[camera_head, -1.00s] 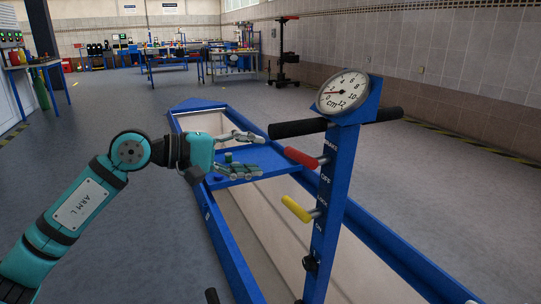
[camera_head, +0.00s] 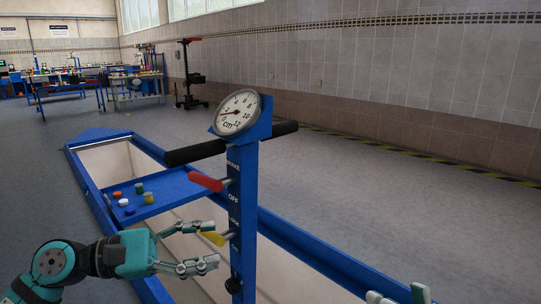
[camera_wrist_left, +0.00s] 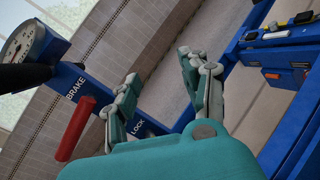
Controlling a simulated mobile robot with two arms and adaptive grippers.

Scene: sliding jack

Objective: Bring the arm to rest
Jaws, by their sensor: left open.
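My left gripper (camera_head: 205,245) is open beside the blue jack post (camera_head: 243,205). In the head view, its fingers are around the picture position of the yellow lever (camera_head: 213,238); I cannot tell whether they touch it. The red lever (camera_head: 206,182) is above them and also shows in the left wrist view (camera_wrist_left: 75,128). In that view the left gripper (camera_wrist_left: 160,72) has its two fingers apart with no object visible between them. My right gripper (camera_head: 398,297) shows only as fingertips at the bottom right edge.
A round dial (camera_head: 236,112) and black handlebar (camera_head: 195,152) top the post. The blue jack frame (camera_head: 310,253) runs along both sides of a pit. Several small coloured caps lie on its blue platform (camera_head: 172,190). Open grey floor (camera_head: 400,195) lies to the right.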

